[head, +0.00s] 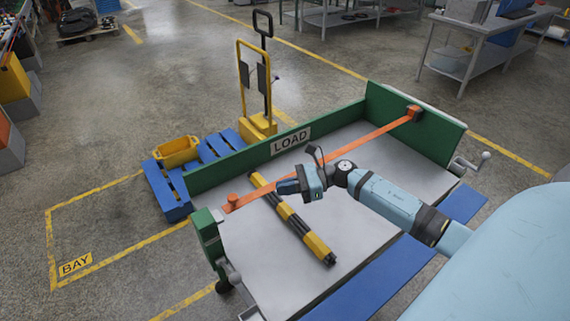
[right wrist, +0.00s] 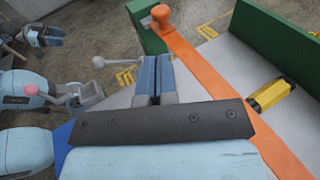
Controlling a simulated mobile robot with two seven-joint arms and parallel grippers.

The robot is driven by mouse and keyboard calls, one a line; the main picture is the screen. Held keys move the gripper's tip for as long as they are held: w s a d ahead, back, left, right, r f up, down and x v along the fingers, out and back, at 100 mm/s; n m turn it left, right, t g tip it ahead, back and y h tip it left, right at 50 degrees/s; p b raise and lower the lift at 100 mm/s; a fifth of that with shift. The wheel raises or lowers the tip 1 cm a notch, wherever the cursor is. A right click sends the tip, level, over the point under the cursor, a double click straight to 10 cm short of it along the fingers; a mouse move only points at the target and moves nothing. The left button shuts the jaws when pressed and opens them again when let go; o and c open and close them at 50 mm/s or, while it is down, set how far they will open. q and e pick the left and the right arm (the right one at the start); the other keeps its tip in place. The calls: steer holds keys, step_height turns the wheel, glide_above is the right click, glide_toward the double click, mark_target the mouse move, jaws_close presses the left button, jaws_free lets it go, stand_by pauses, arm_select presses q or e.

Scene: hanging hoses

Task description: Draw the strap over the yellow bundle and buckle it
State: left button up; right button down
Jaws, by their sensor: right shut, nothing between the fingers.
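The orange strap (head: 375,133) runs from an orange fitting (head: 413,112) on the right green wall to an orange knob-like piece (head: 232,203) by the left green wall. The yellow bundle (head: 290,216), with black bands, lies on the cart bed; the strap crosses it near its far end. In the right wrist view the bundle (right wrist: 271,95) sits right of the strap (right wrist: 215,85). I cannot tell if the buckle is fastened. My right gripper (head: 287,187) is shut and empty over the strap, hiding part of it.
The cart bed (head: 350,215) is otherwise clear. A green wall with a LOAD sign (head: 290,140) bounds its far side. A crank handle (head: 472,160) sticks out at right. Blue pallets (head: 165,190), a yellow bin (head: 177,152) and a yellow hand truck (head: 258,125) stand beyond.

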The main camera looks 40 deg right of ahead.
steer(key=p, duration=0.3)
glide_toward(231, 202)
steer(key=w+a, duration=0.4)
arm_select(q)
steer(key=shift+w+d+r+b, duration=0.1)
steer(key=shift+d+r+b, duration=0.05)
steer(key=shift+r+b, duration=0.4)
steer(key=shift+w+d+r+b, duration=0.1)
steer(key=shift+r+b, duration=0.2)
steer(key=shift+b, duration=0.35)
arm_select(e)
steer(key=a, duration=0.2)
steer(key=a+f, duration=0.1)
steer(key=a, duration=0.2)
steer(key=shift+w, duration=0.1)
